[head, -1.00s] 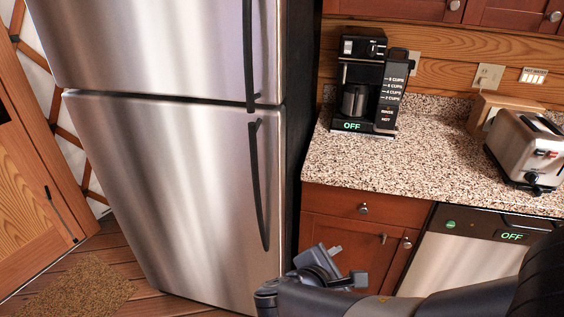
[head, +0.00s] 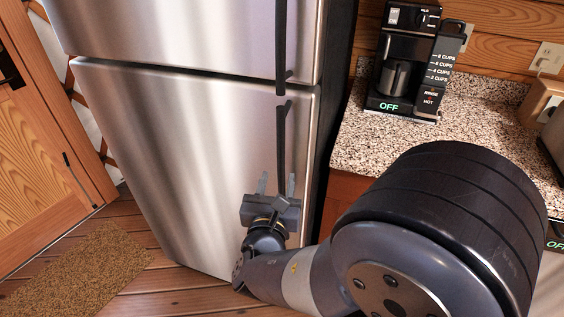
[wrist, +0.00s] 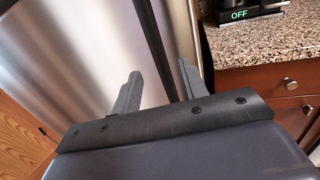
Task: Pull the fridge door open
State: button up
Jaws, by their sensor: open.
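The stainless steel fridge (head: 190,140) stands in the middle left of the head view, with an upper and a lower door, both shut. The lower door has a long black vertical handle (head: 281,150) near its right edge; the upper door has its own black handle (head: 281,45). My gripper (head: 277,184) is open and empty in front of the lower part of the lower handle. In the wrist view the lower handle (wrist: 155,50) runs down between the two spread fingers (wrist: 158,85). I cannot tell whether they touch it. The handle's lower end is hidden behind my gripper.
A granite counter (head: 470,135) with a coffee maker (head: 410,65) stands right of the fridge, above wooden cabinets. A wooden door (head: 45,140) is at the left. A brown mat (head: 80,275) lies on the plank floor, which is clear before the fridge.

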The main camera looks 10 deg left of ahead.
aim_at(280, 169)
jog(key=w, duration=0.5)
jog(key=shift+w+a+p, duration=0.3)
jog(key=shift+w+p, duration=0.1)
grip_shut()
